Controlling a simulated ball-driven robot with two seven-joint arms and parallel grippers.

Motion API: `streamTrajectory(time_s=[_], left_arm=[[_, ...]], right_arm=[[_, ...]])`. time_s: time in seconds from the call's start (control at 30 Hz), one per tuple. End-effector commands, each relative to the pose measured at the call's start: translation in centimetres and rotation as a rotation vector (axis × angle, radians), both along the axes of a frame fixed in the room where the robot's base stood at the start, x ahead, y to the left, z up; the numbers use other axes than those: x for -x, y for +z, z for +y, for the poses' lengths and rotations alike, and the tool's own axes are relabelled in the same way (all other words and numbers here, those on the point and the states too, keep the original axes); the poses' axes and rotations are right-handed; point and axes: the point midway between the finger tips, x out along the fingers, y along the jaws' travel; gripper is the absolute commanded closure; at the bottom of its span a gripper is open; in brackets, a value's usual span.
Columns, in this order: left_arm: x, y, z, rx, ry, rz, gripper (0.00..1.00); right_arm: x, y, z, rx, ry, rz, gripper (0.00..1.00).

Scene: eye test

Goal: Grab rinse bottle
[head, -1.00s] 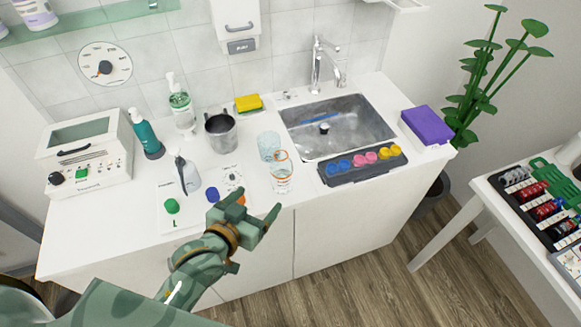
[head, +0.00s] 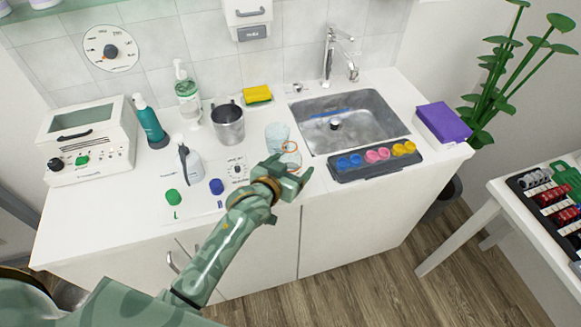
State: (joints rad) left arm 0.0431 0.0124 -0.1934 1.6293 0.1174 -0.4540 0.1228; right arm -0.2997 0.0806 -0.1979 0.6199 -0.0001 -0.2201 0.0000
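A white bottle with a dark, thin nozzle (head: 190,164) stands upright on the counter at left centre; a teal bottle with a white top (head: 149,124) stands behind it to the left. A clear pump bottle with green contents (head: 187,95) is at the back. No readable label shows which one is the rinse bottle. My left gripper (head: 294,166) is open, its fingers apart, in front of a clear glass with an orange rim (head: 290,151). It partly hides that glass; I cannot tell if they touch. The bottles are well to its left. My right gripper is not in view.
A second clear glass (head: 276,132) and a metal mug (head: 228,126) stand behind my gripper. The sink (head: 350,122) and a tray of coloured cups (head: 374,162) are to the right.

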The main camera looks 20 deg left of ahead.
Motion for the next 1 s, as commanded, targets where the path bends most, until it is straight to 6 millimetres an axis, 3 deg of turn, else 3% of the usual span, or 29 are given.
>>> streamTrajectory(time_s=[0.17, 0.3, 0.37, 0.77, 1.0], left_arm=[[0.0, 0.1, 0.0, 0.0, 0.0, 0.0, 0.22], [0.0, 0.1, 0.0, 0.0, 0.0, 0.0, 0.61], [0.0, 0.0, 0.0, 0.0, 0.0, 0.0, 0.74], [0.0, 0.3, 0.0, 0.0, 0.0, 0.0, 0.74], [0.0, 1.7, 0.0, 0.0, 0.0, -0.002, 0.74]], right_arm=[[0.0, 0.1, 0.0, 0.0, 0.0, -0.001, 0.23], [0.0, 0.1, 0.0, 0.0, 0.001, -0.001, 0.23], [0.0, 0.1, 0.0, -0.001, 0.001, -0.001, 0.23], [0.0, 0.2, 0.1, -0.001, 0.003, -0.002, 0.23], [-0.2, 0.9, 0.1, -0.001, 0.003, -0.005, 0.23]])
